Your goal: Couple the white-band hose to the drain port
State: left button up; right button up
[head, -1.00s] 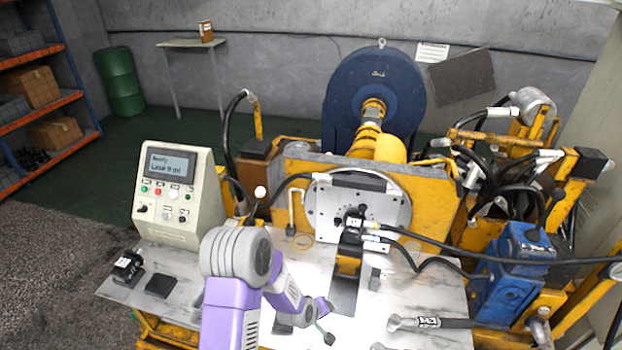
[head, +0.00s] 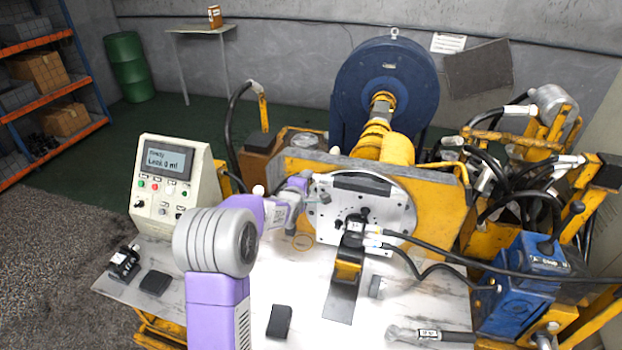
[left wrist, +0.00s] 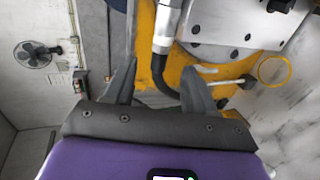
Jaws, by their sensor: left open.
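The black motor (head: 352,235) sits in front of the silver mounting plate (head: 395,205), with two hoses joined at its right side. I cannot make out which opening is the drain port. My left gripper (head: 322,192) is at the plate's left edge, and its jaws are open in the left wrist view (left wrist: 158,70). Just beyond and between its fingertips there, a black hose (left wrist: 159,78) runs into a pale metal end fitting (left wrist: 165,28). The hose looks unheld. My right gripper is out of view.
A control box (head: 175,185) reading "Leak 0 ml" stands left. A yellow ring (head: 302,242) lies below the plate. A torque wrench (head: 430,335) lies at the front right. A blue unit (head: 520,280) and bundled hoses crowd the right.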

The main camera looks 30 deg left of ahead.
aim_at(312, 178)
pick_arm(q)
jog(key=shift+b+x, duration=0.5)
jog(key=shift+x, duration=2.9)
jog(key=shift+b, duration=0.35)
jog(key=shift+s+d, duration=0.1)
grip_shut()
